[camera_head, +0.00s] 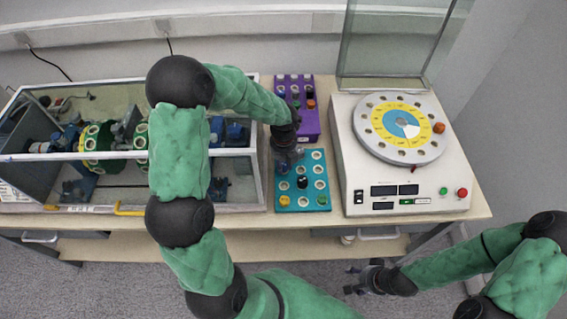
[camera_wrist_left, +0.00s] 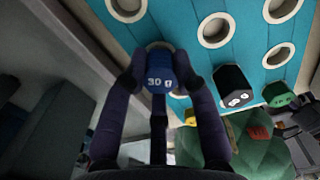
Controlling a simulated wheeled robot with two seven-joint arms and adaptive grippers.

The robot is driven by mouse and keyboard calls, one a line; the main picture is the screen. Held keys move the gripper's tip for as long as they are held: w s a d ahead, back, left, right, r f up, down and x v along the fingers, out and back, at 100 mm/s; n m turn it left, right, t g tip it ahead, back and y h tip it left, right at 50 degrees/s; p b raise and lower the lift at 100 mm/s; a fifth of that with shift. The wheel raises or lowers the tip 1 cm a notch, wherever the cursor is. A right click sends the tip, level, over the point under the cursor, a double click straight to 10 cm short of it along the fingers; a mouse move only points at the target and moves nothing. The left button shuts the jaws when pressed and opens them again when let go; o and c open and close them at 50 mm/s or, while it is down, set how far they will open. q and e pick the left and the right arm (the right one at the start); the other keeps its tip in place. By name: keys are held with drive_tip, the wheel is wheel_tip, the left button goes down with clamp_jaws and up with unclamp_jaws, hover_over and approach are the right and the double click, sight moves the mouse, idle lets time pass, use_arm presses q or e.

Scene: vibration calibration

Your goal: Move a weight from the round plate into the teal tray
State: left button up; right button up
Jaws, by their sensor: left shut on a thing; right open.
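The teal tray (camera_head: 311,193) lies at the table's middle front. My left gripper (camera_head: 286,163) is over its left side, shut on a blue weight (camera_wrist_left: 160,76) marked 30 g. In the left wrist view the blue weight overlaps a hole of the teal tray (camera_wrist_left: 238,52); I cannot tell whether it is seated. A black weight (camera_head: 302,182), a yellow weight (camera_head: 285,201) and a green weight (camera_head: 322,201) stand in the tray. The round plate (camera_head: 392,157) at the right carries an orange weight (camera_head: 439,128) at its right edge. My right gripper (camera_head: 360,281) is open and empty, in front of the table.
A purple tray (camera_head: 309,124) with several weights lies behind the teal tray. A clear-walled case (camera_head: 235,190) with machinery stands close on the left. The white machine (camera_head: 345,150) carries the round plate, with a glass screen (camera_head: 390,45) behind it.

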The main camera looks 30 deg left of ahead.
use_arm(q)
drive_tip(key=shift+f, duration=0.45)
idle(0.3)
drive_tip(key=o, duration=1)
wheel_tip(320, 180, up, 12)
idle(0.5)
